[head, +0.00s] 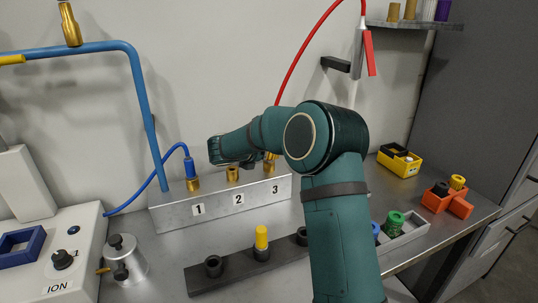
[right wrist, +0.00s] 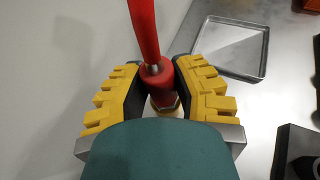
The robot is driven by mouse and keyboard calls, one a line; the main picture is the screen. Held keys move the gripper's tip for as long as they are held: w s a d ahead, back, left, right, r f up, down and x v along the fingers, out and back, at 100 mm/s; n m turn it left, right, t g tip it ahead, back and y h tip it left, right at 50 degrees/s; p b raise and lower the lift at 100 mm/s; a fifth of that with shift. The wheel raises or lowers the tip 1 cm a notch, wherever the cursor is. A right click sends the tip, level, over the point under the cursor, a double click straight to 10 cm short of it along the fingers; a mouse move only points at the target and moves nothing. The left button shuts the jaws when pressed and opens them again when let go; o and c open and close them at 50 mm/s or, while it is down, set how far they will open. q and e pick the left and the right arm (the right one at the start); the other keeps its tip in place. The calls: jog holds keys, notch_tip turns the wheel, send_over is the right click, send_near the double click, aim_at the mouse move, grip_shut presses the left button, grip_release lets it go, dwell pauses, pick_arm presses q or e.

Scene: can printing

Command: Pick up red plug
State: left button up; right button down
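The red plug (right wrist: 158,88) is in the right wrist view, with a red cable rising from its top and a brass-coloured end below. My right gripper (right wrist: 157,72) has its yellow-and-black fingers on both sides of the plug, closed against its body. In the head view the red cable (head: 308,52) runs down behind my right arm; that arm hides the plug and most of the gripper near position 3 of the metal block (head: 220,208). Whether the plug is seated or lifted cannot be told. My left gripper is not in view.
A blue plug (head: 190,168) with a blue cable stands at position 1. A dark rack (head: 230,277) holds a yellow-topped piece (head: 261,238). A yellow box (head: 399,162) and orange holder (head: 447,200) stand right. An empty metal tray (right wrist: 231,47) shows in the wrist view.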

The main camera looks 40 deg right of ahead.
jog(key=shift+r, duration=0.1)
dwell(0.3)
notch_tip(320, 180, up, 10)
jog(key=shift+r+p, duration=0.1)
jog(key=shift+p, duration=0.95)
jog(key=r+p, duration=0.1)
jog(key=r, duration=0.2)
jog(key=r+p, duration=0.1)
jog(key=shift+w+r+p, duration=0.2)
jog(key=shift+w+p, duration=0.1)
jog(key=shift+w, duration=0.05)
dwell(1.2)
dwell(0.3)
